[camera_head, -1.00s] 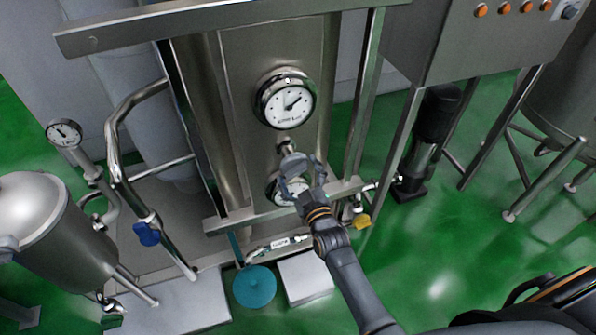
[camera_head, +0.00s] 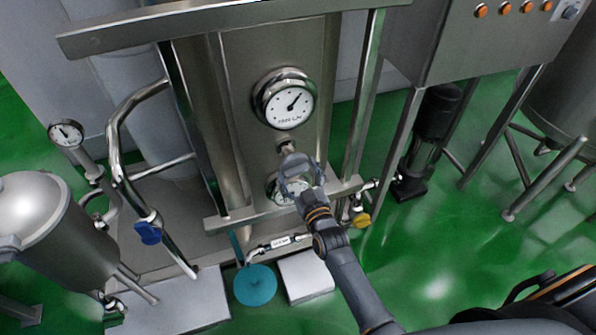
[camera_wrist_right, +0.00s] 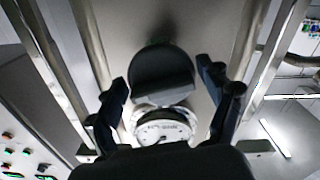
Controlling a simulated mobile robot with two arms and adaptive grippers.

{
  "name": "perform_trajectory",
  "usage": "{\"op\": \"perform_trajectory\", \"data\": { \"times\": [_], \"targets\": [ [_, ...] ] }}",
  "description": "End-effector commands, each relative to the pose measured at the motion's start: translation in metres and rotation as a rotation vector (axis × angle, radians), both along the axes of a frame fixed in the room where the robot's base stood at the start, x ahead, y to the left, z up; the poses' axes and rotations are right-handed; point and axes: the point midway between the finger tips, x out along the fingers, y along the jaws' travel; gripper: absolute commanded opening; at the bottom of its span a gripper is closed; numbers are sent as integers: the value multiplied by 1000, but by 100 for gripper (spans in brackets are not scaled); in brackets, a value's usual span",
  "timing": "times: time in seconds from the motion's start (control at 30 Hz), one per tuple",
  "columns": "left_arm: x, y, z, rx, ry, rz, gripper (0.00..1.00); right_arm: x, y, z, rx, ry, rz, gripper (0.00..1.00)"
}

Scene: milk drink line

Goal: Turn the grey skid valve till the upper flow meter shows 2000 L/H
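The upper flow meter (camera_head: 285,98) is a round white dial in a steel rim on the steel skid panel. Its needle points up and right; its figures are too small to read. It also shows upside down in the right wrist view (camera_wrist_right: 162,130). The grey skid valve (camera_wrist_right: 160,68) is a dark round knob just under that meter. My right gripper (camera_head: 299,172) is at the valve, with one finger close against each side of the knob. My left gripper is not in view.
A lower dial (camera_head: 283,190) is partly hidden behind my right gripper. Blue (camera_head: 149,232) and yellow (camera_head: 361,220) valve handles flank the skid. A control cabinet (camera_head: 478,45) hangs at the upper right. Green floor is open at the lower right.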

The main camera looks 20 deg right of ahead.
Motion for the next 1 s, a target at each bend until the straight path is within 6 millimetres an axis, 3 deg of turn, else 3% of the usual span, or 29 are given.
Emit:
{"op": "perform_trajectory", "data": {
  "times": [0.33,0.47,0.8,1.0],
  "targets": [
    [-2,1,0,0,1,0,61,-1,0,0,-1,0,0,87],
    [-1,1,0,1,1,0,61,-11,0,-1,-1,1,0,87],
    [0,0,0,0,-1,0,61,-80,-3,-2,-1,3,0,87],
    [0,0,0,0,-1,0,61,-110,-4,-1,-1,1,0,87]
  ]
}}
